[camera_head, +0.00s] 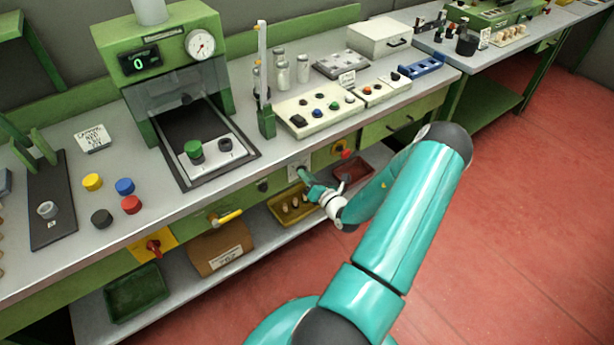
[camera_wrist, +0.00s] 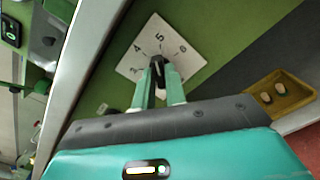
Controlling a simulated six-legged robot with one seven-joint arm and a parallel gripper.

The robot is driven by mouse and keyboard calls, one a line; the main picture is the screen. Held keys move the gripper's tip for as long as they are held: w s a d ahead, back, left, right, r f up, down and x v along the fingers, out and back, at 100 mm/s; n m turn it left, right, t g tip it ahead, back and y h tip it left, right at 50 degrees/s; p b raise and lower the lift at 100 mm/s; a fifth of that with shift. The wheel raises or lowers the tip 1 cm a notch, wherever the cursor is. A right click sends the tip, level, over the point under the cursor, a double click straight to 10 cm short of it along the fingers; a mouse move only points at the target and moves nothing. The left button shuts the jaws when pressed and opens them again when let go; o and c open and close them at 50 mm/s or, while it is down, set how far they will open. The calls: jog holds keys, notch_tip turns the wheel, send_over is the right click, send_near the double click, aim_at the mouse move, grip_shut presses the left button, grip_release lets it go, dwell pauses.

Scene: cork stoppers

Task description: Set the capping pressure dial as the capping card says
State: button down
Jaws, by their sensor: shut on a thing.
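The pressure dial is a white plate (camera_wrist: 172,36) with numbers, among them 4, 5 and 6, on the green bench front. Its black knob (camera_wrist: 157,64) stands in the middle and its upper end faces roughly the 5; the exact setting is hard to read. My gripper (camera_wrist: 159,74) is shut on the knob, one finger on each side. In the head view my gripper (camera_head: 308,182) is at the bench front, beside the dial plate (camera_head: 293,172), which it partly covers. The capping card (camera_head: 93,137) lies on the bench left of the green press; its small print is not clearly legible.
The green press (camera_head: 170,65) has a gauge and a display reading 0. Below the dial, a yellow tray (camera_head: 283,213) with corks and a red-brown tray (camera_head: 352,168) stand on the shelf. A red button (camera_head: 345,153) and a yellow lever (camera_head: 228,216) flank the dial.

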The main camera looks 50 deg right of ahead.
jog(key=shift+n, duration=3.6)
jog(key=c, duration=1.4)
grip_release()
jog(key=shift+c, duration=0.2)
jog(key=shift+s, duration=0.1)
jog(key=v, duration=1.3)
jog(key=shift+s+a, duration=0.2)
jog(key=shift+s, duration=0.1)
